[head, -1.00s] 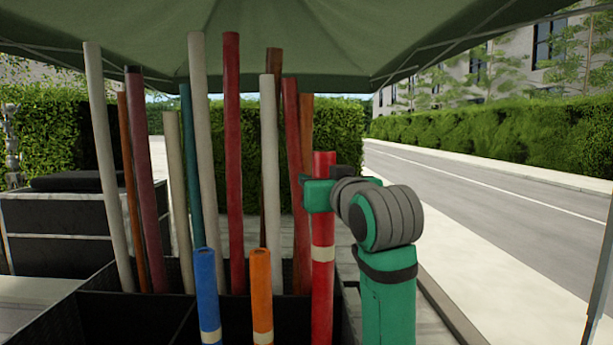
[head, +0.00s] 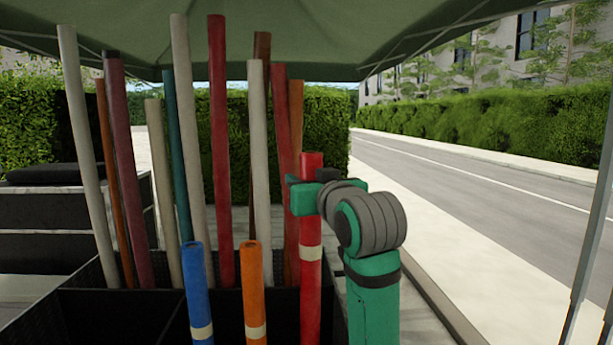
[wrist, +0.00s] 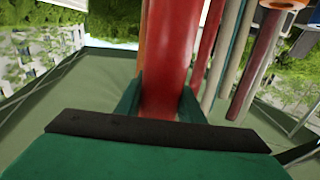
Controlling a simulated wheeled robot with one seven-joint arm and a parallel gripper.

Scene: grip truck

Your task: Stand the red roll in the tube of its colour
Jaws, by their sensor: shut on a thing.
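The red roll (head: 311,268), with a pale band, stands upright in the head view. My gripper (head: 308,190) is shut on it near its top. In the wrist view the red roll (wrist: 165,60) runs between the two green fingers of my gripper (wrist: 160,100). The roll's lower end is out of the head view, so I cannot tell what it rests on or in. No tube is clearly identifiable as the red one.
A blue roll (head: 197,295) and an orange roll (head: 254,290) stand left of the red roll. A dark divided crate (head: 85,310) holds several tall rolls behind them. A canopy (head: 290,40) hangs above. The road (head: 450,190) at the right is clear.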

